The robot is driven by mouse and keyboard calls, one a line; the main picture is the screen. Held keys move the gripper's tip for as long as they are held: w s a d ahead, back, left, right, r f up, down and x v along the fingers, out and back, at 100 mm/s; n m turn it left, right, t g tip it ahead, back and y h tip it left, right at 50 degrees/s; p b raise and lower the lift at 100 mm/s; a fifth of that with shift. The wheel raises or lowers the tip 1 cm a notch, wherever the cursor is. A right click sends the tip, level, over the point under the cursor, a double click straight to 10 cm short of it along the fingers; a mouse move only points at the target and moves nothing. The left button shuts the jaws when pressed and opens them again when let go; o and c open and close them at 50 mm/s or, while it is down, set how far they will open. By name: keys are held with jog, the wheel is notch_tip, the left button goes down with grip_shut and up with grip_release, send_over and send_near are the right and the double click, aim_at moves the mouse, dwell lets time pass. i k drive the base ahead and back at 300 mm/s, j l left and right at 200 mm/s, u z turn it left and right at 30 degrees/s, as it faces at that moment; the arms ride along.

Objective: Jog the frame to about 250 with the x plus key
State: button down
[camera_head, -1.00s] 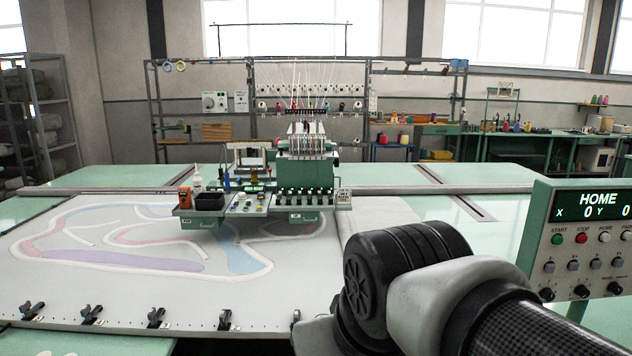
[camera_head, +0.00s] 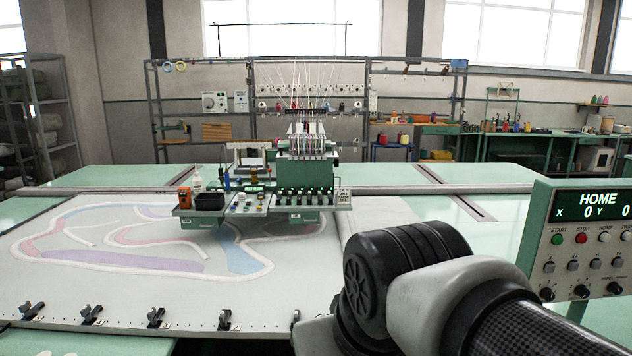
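The control panel (camera_head: 538,243) stands at the right edge, a green box cut off by the picture's edge. Its display (camera_head: 592,207) reads HOME, with X 0 and Y 0. Under it are a green START button (camera_head: 558,239), a red STOP button (camera_head: 581,238) and white buttons. Below is a row of small grey keys (camera_head: 572,266); their labels are too small to read surely. The frame (camera_head: 60,290) lies flat with white cloth bearing a coloured pattern. My gripper is not in view; only my arm shows at the lower right, left of the panel.
The tufting head (camera_head: 305,170) stands over the cloth at the middle. Black clamps (camera_head: 156,317) line the frame's front edge. A rail (camera_head: 440,188) crosses behind. Shelves (camera_head: 40,120) stand at the left and a workbench (camera_head: 520,135) at the back right.

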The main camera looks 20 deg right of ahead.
aim_at(574, 266)
jog(key=l+z, duration=0.2)
jog(key=l, duration=0.4)
jog(key=k+l+z, duration=0.2)
jog(key=l, duration=0.4)
jog(key=i+l+z, duration=0.25)
jog(key=l, duration=0.35)
jog(key=l+z, duration=0.2)
jog(key=l, duration=0.4)
jog(key=l+z, duration=0.2)
jog(key=l, duration=0.4)
jog(key=i, duration=0.05)
